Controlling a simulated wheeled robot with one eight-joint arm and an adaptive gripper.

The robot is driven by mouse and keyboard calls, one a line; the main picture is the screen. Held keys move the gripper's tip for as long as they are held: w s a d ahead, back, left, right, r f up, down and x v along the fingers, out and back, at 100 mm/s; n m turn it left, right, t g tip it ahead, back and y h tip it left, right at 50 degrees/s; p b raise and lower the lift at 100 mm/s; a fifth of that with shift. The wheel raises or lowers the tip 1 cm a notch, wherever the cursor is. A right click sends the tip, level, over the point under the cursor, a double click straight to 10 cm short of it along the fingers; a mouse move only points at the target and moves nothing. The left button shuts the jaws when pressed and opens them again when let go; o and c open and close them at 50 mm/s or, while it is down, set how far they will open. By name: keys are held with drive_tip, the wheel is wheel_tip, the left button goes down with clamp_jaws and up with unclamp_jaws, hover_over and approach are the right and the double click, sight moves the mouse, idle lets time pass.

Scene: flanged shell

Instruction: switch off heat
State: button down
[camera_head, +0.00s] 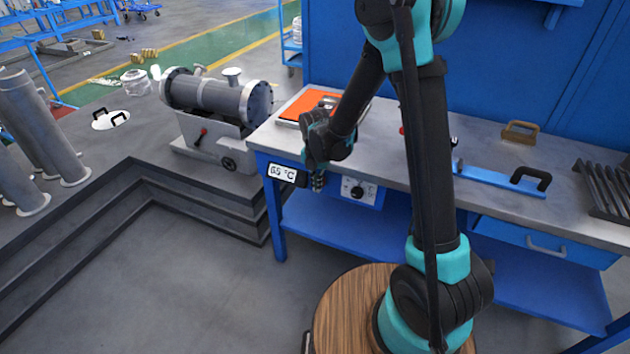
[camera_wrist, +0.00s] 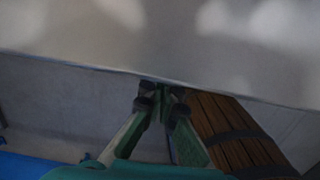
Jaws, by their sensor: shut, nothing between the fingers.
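A control panel (camera_head: 359,191) with a black round knob (camera_head: 356,191) is on the front edge of the workbench in the head view. A small display (camera_head: 282,173) to its left reads what looks like 65 °C. My gripper (camera_head: 318,184) hangs in front of the bench edge, between the display and the knob panel. In the wrist view my gripper's fingertips (camera_wrist: 161,98) are together with nothing between them, close to a pale surface (camera_wrist: 150,50). The knob is not recognisable in the wrist view. I cannot tell whether the fingers touch the bench.
An orange plate (camera_head: 308,105) lies on the bench top behind my arm. A blue bar with a black handle (camera_head: 500,178) and a dark rack (camera_head: 606,188) lie to the right. A flanged shell (camera_head: 215,95) stands on a stand at left. The floor in front is clear.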

drive_tip(key=shift+w+d+f, duration=0.1)
drive_tip(key=shift+w+d, duration=0.1)
drive_tip(key=shift+w, duration=0.4)
drive_tip(key=shift+w+d+f, duration=0.1)
drive_tip(key=shift+w+d, duration=0.1)
drive_tip(key=shift+w, duration=0.35)
drive_tip(key=shift+w+d+f+t+h, duration=0.1)
drive_tip(key=shift+w+f+t+h, duration=0.15)
drive_tip(key=shift+t, duration=0.35)
drive_tip(key=shift+r, duration=0.15)
drive_tip(key=shift+r, duration=0.75)
